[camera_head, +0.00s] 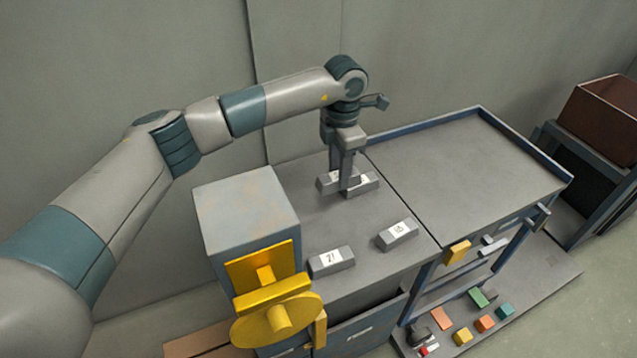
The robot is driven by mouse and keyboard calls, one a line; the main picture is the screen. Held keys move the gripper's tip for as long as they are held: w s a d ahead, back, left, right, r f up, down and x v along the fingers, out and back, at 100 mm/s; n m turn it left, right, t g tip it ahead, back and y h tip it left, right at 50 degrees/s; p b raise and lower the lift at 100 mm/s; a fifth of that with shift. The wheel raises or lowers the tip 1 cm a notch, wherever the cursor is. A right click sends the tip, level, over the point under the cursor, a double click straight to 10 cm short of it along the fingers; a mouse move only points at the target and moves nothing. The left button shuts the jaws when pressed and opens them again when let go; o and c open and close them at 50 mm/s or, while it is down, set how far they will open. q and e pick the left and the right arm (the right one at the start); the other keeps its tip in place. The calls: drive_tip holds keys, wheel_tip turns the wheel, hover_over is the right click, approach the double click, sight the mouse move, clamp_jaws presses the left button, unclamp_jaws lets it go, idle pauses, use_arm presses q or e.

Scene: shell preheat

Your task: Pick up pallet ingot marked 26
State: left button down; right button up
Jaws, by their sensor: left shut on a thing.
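My left gripper (345,182) reaches down at the back of the grey table and is shut on a grey ingot. Two grey ingots lie close together there, one on the left (325,183) and one on the right (364,187). The fingers partly cover both, so I cannot tell which one is held. White labels show on them, but their numbers are hidden or too small to read. Nearer the front, one ingot (333,263) carries a label that looks like 21. Another ingot (398,236) to its right has a label I cannot read surely. My right gripper is not in view.
A grey box (245,212) with a yellow plate and yellow wheel (278,319) stands at the table's left. A blue-rimmed bench top (470,165) adjoins on the right and is bare. Small coloured blocks (485,323) lie on a low shelf. A brown bin (603,112) stands far right.

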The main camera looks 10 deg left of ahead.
use_arm(q)
drive_tip(key=shift+w+d+r, duration=0.3)
drive_tip(key=shift+d+r, duration=0.25)
drive_tip(key=shift+d, duration=0.3)
drive_tip(key=shift+w+d+r, duration=0.25)
drive_tip(key=shift+d+r, duration=0.3)
drive_tip(key=shift+d, duration=0.25)
